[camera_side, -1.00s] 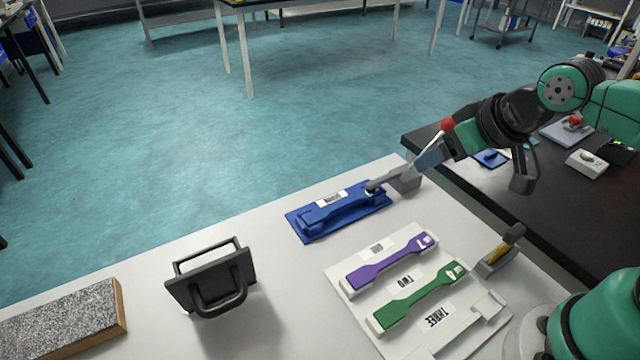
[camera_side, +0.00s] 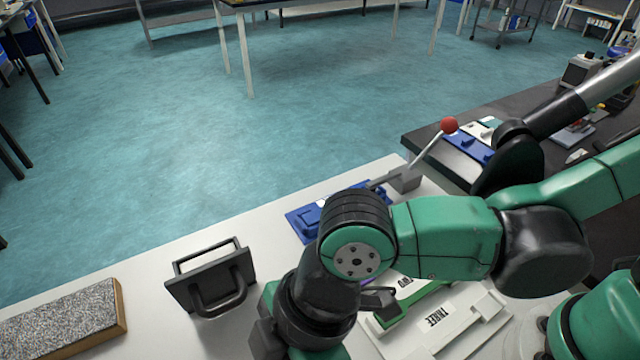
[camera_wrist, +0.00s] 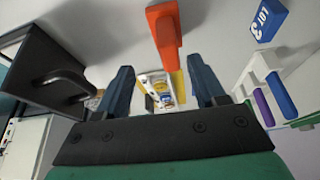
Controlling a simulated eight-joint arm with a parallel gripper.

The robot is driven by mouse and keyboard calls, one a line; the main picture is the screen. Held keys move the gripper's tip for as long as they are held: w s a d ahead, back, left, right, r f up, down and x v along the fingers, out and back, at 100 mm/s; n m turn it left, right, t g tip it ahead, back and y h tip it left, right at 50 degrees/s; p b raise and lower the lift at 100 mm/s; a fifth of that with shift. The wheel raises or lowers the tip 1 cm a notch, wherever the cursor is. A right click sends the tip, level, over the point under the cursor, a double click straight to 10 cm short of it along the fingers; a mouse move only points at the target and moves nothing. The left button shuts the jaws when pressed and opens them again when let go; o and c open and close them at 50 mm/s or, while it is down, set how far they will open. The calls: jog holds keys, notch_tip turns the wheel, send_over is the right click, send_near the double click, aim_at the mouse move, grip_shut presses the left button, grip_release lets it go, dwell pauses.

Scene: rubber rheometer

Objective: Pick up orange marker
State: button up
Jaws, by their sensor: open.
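An orange piece (camera_wrist: 166,32), taken as the orange marker, shows at the top middle of the wrist view. It has a broad end and a narrower part with a yellow edge. My gripper (camera_wrist: 161,72) is open, its two dark blue fingers apart and empty. In the wrist view the orange piece lines up with the gap between the fingers; I cannot tell how far off it is. In the side view no orange piece shows, and my arm hides the fingertips.
A black handled frame (camera_side: 211,278) stands left of my arm, also in the wrist view (camera_wrist: 50,75). A blue block marked LOT 3 (camera_wrist: 269,20) is right of the orange piece. A white tray (camera_side: 455,325), a blue fixture (camera_side: 301,222) and a red-knobbed lever (camera_side: 449,125) are nearby.

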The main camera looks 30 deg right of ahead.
jog(key=shift+s+a+f+n, duration=0.25)
jog(key=shift+s+a+n, duration=0.05)
jog(key=shift+s+a, duration=0.15)
jog(key=shift+f, duration=0.2)
jog(key=shift+x, duration=2.5)
grip_shut()
